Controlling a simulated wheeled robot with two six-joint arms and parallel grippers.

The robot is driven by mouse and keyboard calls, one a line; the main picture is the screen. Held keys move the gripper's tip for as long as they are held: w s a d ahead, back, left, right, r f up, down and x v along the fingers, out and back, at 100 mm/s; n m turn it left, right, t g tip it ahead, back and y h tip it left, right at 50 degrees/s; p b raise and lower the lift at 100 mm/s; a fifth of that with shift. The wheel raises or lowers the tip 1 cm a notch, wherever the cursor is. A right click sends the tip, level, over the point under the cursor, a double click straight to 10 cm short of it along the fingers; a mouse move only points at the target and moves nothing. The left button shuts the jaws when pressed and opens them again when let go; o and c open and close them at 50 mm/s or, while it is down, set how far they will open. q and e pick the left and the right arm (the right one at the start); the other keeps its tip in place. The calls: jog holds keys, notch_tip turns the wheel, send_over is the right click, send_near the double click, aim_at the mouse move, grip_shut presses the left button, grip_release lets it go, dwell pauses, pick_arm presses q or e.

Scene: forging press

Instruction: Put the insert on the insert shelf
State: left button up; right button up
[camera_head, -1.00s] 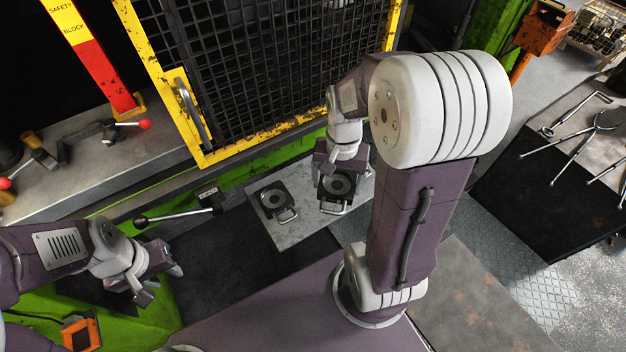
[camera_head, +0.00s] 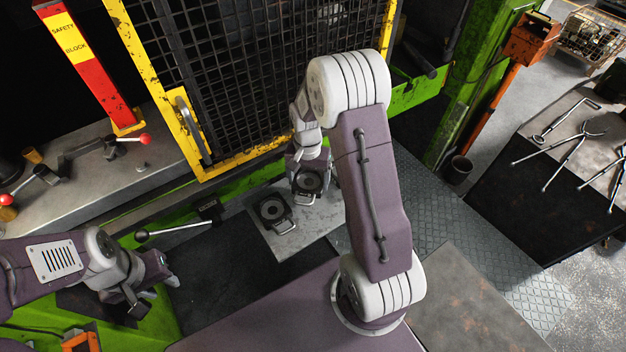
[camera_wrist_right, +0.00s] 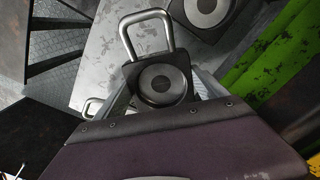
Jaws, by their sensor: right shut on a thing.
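The insert (camera_head: 309,182) is a dark square block with a round ringed recess and a metal loop handle. My right gripper (camera_head: 308,166) is shut on it, over the back part of the grey insert shelf (camera_head: 305,234). In the right wrist view the held insert (camera_wrist_right: 161,84) sits between the fingers, with its handle pointing away from the gripper. The head view does not clearly show whether it touches the shelf. A second, similar insert (camera_head: 272,210) lies on the shelf to its left. My left gripper (camera_head: 155,293) is open and empty at lower left.
The yellow-framed mesh guard (camera_head: 250,80) and green press frame stand just behind the shelf. Tongs (camera_head: 570,140) lie on a table at far right. The shelf's front right is bare.

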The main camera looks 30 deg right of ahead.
aim_at(309, 184)
notch_tip(309, 184, down, 3)
jog(key=shift+f+p, duration=0.1)
jog(key=shift+p, duration=0.3)
jog(key=shift+f, duration=0.35)
jog(key=shift+f, duration=0.1)
